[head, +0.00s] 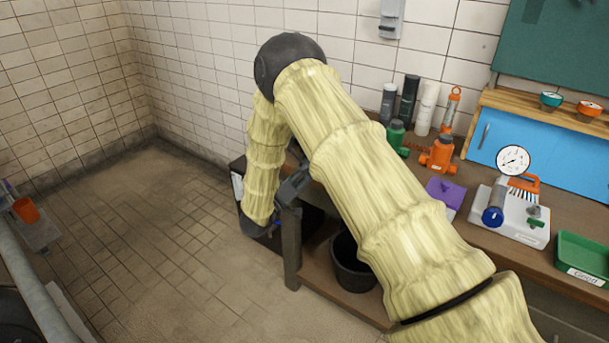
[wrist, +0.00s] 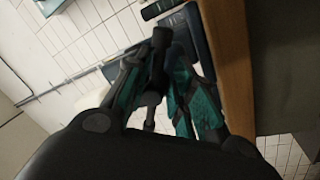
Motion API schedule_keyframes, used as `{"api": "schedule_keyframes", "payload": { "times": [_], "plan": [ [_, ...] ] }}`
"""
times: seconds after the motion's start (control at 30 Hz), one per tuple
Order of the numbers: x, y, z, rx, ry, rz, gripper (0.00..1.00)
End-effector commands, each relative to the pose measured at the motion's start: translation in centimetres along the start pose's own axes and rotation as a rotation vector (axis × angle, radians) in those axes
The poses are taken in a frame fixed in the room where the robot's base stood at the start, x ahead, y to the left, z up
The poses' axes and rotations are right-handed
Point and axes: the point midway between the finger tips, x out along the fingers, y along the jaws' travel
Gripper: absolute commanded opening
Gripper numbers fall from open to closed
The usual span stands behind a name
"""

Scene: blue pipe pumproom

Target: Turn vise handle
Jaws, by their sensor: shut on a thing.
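The dark blue-grey vise (wrist: 193,32) shows in the wrist view beside the wooden bench edge. A dark handle bar (wrist: 157,60) stands out in front of it, with a paler rod end below. My gripper (wrist: 160,80) has its teal-padded fingers on both sides of this bar and is shut on it. The fingers cover part of the handle. In the head view, a dark piece (head: 293,185) at the bench's left corner appears to be the vise, partly behind my arm. My gripper's fingers cannot be made out there.
The workbench (head: 335,285) runs right, with a black bucket (head: 353,262) under it. The tiled floor (head: 180,230) at left is largely clear.

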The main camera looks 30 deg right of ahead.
Motion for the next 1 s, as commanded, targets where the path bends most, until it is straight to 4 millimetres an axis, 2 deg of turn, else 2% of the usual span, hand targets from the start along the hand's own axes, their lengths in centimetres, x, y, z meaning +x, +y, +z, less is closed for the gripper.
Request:
{"api": "schedule_keyframes", "payload": {
  "times": [0.03,0.13,0.17,0.27,0.67,0.87,1.0],
  "plan": [
    [0.7,0.4,-0.4,0.007,0.002,0.013,0.0],
    [0.7,0.5,-0.4,0.007,0.003,0.013,0.0],
    [0.7,0.5,-0.4,0.007,0.003,0.013,0.3],
    [0.6,0.4,-0.4,0.007,0.003,0.011,0.47],
    [-0.3,0.1,-0.3,0.003,0.003,0.002,0.47],
    [-2.9,0.0,-0.3,0.002,0.005,0.001,0.47],
    [-5.5,0.1,-0.3,0.003,0.005,0.001,0.47]
  ]
}}
